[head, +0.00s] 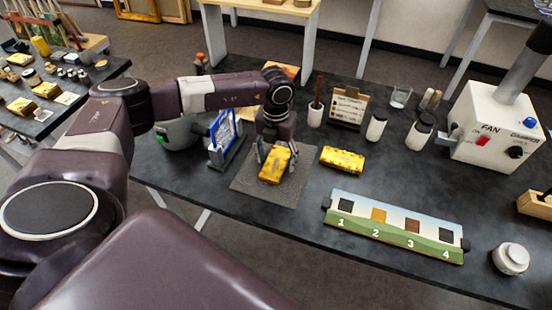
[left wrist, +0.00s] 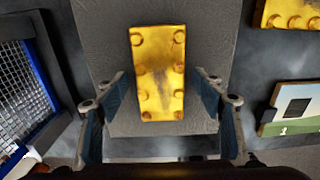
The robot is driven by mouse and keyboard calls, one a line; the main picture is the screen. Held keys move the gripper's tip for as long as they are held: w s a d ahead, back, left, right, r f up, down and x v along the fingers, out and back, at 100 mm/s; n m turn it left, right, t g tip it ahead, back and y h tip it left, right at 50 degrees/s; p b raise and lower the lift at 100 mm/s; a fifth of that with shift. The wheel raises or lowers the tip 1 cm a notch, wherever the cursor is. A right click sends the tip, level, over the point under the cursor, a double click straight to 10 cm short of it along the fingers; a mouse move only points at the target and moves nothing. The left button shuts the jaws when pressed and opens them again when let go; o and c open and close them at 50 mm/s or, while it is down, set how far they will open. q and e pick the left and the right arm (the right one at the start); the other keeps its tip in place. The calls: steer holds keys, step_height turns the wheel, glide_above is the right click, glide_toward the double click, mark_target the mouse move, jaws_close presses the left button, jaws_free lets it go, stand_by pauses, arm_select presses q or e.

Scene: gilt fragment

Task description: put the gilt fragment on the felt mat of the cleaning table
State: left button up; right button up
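A yellow-gold gilt fragment (head: 273,166) with raised studs and a dark smudge lies on the grey felt mat (head: 292,194) of the dark cleaning table. In the left wrist view the fragment (left wrist: 158,75) lies upright in the picture over the mat (left wrist: 105,45). My left gripper (head: 274,157) is directly above it. Its two fingers (left wrist: 163,112) stand apart, one on each side of the fragment, with a visible gap on both sides. A second gilt piece (head: 342,159) lies on the bare table right of the mat. My right gripper is not in view.
A blue-framed screen (head: 223,131) stands close left of the mat. A numbered colour board (head: 395,227) lies front right. Jars (head: 376,126) and a small sign (head: 348,107) stand behind. A white fan box (head: 492,130) is at the right.

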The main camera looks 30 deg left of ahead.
mark_target(277, 162)
arm_select(q)
steer(key=shift+r, duration=0.6)
step_height(277, 162, up, 11)
steer(key=b, duration=0.3)
steer(key=shift+s, duration=0.1)
